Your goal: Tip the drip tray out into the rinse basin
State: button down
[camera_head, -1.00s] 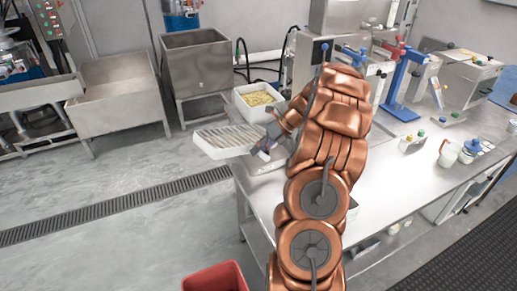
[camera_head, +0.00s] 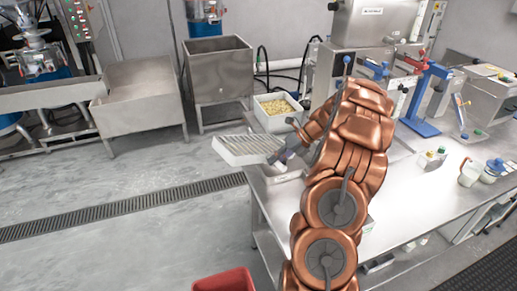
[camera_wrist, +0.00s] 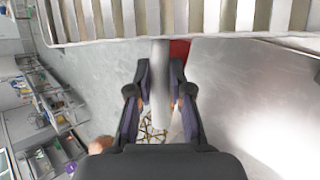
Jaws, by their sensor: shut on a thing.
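The drip tray (camera_head: 247,150) is a white, shallow, slatted tray. It is held out past the left end of the steel table, slats up and looking roughly level. My gripper (camera_head: 281,157) is shut on a narrow part at its near right side. In the wrist view my gripper (camera_wrist: 160,88) clasps a pale bar, and the slatted drip tray (camera_wrist: 175,22) spans the top. A deep steel tub on legs (camera_head: 218,90) and a wide low steel basin (camera_head: 140,108) stand beyond at the back left; I cannot tell which is the rinse basin.
The steel table (camera_head: 400,190) lies right of the tray. A white bin of pale yellowish pieces (camera_head: 262,115) stands behind the tray, close to it in the picture. A red bin (camera_head: 224,281) is on the floor in front. Open floor with a drain grate (camera_head: 120,207) lies left.

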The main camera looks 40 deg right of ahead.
jog(key=shift+r+y+p, duration=0.15)
jog(key=shift+y+p, duration=0.35)
jog(key=shift+p, duration=0.5)
jog(key=shift+d, duration=0.1)
jog(key=shift+d+r, duration=0.1)
jog(key=shift+r, duration=0.15)
dwell(0.6)
jog(key=shift+f+y, duration=0.1)
jog(key=shift+y, duration=0.3)
jog(key=shift+m+y, duration=0.4)
